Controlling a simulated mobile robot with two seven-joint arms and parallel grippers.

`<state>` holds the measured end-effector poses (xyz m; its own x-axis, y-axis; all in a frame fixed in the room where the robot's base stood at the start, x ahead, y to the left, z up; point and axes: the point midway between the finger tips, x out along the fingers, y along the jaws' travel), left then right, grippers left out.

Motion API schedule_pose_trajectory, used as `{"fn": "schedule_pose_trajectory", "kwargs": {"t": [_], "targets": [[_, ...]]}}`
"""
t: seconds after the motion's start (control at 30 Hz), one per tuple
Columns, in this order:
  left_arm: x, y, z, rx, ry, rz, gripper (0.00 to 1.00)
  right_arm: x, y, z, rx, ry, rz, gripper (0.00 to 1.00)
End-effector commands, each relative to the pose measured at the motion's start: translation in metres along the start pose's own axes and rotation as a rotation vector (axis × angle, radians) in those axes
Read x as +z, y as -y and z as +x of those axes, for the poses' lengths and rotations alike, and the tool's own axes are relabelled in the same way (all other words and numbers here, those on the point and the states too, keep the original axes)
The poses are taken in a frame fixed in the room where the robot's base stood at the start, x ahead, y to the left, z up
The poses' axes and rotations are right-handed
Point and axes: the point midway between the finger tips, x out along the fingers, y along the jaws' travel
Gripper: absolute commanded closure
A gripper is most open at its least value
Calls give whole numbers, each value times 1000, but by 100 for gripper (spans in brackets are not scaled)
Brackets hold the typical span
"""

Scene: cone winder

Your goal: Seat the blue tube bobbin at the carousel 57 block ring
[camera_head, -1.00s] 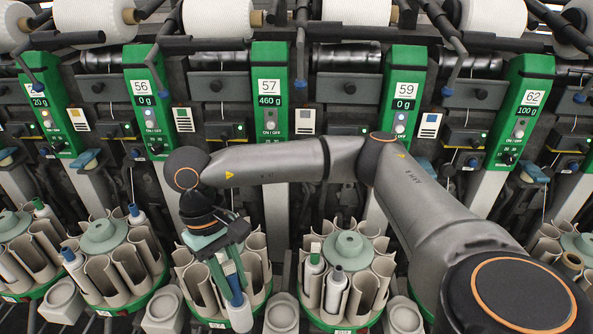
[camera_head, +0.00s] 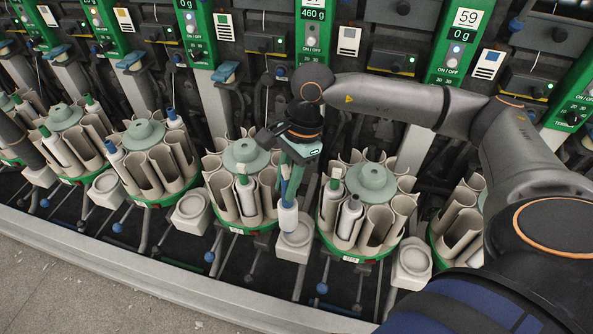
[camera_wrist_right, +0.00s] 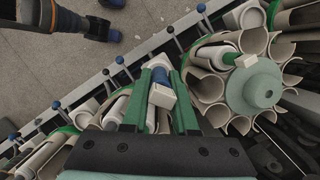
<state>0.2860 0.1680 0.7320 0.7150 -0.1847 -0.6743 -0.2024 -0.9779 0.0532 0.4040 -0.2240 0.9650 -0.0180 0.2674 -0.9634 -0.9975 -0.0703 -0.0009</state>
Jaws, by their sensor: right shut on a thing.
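My right gripper (camera_head: 292,170) is shut on the blue tube bobbin (camera_head: 288,216), a white-wound bobbin with a blue tube. The bobbin hangs nearly upright, its blue tube between the green fingers. Its lower end overlaps a pale block with a round ring top (camera_head: 294,246), between two carousels. I cannot tell whether it touches the ring. In the right wrist view the blue tube (camera_wrist_right: 162,76) shows between the fingers.
A carousel (camera_head: 243,153) with a green-tipped bobbin stands close left of the gripper. Another carousel (camera_head: 371,180) with two bobbins stands close right. More pale blocks (camera_head: 191,212) sit between carousels. Thin rods with blue knobs and a rail (camera_head: 120,271) run in front.

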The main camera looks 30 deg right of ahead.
Motion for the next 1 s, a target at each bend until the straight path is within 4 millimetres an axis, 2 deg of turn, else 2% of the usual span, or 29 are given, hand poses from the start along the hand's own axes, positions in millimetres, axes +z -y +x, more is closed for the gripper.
{"fn": "schedule_pose_trajectory", "kwargs": {"t": [0.3,0.5,0.77,1.0], "targets": [[0,0,0,0,0,0,50,-22,8,0,-157,-1,568,100],[0,0,0,0,0,0,50,-32,13,-2,-224,-1,805,100],[2,0,2,0,0,0,50,-37,14,1,-250,0,904,100],[10,1,10,0,0,0,50,-42,14,22,-248,-1,904,100]]}}
